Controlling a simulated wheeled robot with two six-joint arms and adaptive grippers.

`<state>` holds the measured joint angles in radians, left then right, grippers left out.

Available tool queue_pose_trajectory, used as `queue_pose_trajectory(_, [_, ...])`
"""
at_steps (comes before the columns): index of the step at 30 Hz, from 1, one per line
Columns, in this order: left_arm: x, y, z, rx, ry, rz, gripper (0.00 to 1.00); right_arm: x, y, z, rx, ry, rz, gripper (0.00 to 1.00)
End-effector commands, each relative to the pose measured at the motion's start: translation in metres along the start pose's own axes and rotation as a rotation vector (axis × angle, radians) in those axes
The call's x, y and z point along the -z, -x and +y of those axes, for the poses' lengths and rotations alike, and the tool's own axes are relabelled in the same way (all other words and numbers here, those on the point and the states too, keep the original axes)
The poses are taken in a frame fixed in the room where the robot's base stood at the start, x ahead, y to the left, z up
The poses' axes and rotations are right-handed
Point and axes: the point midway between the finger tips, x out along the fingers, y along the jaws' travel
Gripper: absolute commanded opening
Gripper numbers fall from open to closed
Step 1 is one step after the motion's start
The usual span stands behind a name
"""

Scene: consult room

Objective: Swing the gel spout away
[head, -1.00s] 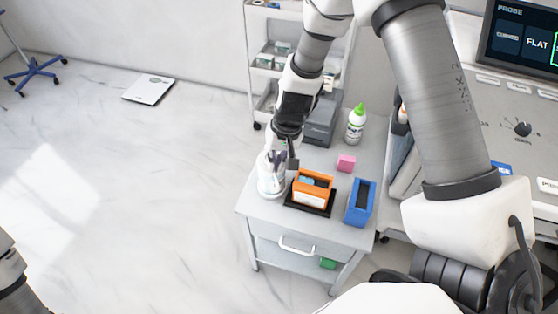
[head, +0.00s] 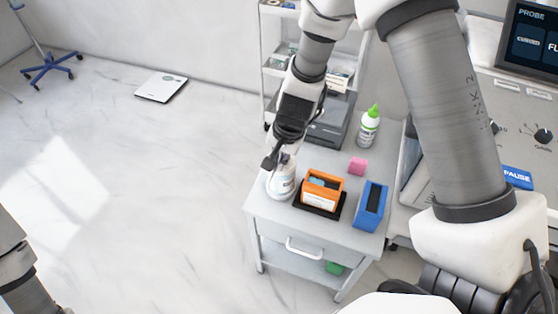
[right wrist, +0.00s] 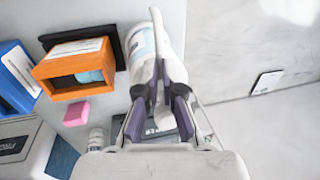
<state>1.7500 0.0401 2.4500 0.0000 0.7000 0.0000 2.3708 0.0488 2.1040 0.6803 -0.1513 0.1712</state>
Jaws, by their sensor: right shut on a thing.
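The white gel bottle (head: 281,184) with a printed label stands upright at the left corner of the small grey cabinet. In the right wrist view its body (right wrist: 140,55) shows beside its thin white curved spout (right wrist: 157,30). My right gripper (head: 274,161) is over the bottle top in the head view. In the right wrist view its fingers (right wrist: 159,82) are closed together at the spout. The fingers hide the pump head and the exact contact. Only part of my left arm shows at the lower left; its gripper is out of view.
An orange box (head: 322,189) on a black tray (head: 316,210) stands close to the right of the bottle. A blue holder (head: 370,205), a pink block (head: 358,166) and a green-capped bottle (head: 368,128) share the cabinet top (head: 340,228). Open floor lies to the left.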

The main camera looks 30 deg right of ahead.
Motion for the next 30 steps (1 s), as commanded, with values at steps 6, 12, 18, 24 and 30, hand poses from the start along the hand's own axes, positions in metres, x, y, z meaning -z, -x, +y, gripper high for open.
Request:
queue_pose_trajectory(6, [0.000,-0.001,0.000,0.000,0.000,0.000,0.00,-0.001,-0.002,0.001,-0.003,-0.003,-0.003,0.00])
queue_pose_trajectory(12, [0.000,-0.001,0.000,0.000,0.000,0.000,0.00,-0.001,-0.002,0.002,-0.004,-0.002,-0.004,0.34])
queue_pose_trajectory(18, [0.000,-0.001,0.000,0.000,0.000,0.000,0.00,-0.001,-0.002,0.001,-0.002,-0.001,-0.003,0.34])
queue_pose_trajectory(24, [0.000,0.000,0.000,0.000,0.000,0.000,0.00,-0.001,0.001,0.000,-0.001,0.000,-0.002,0.34])
queue_pose_trajectory(30, [0.000,0.000,0.000,0.000,0.000,0.000,0.00,0.000,0.022,-0.001,0.004,0.000,-0.002,0.34])
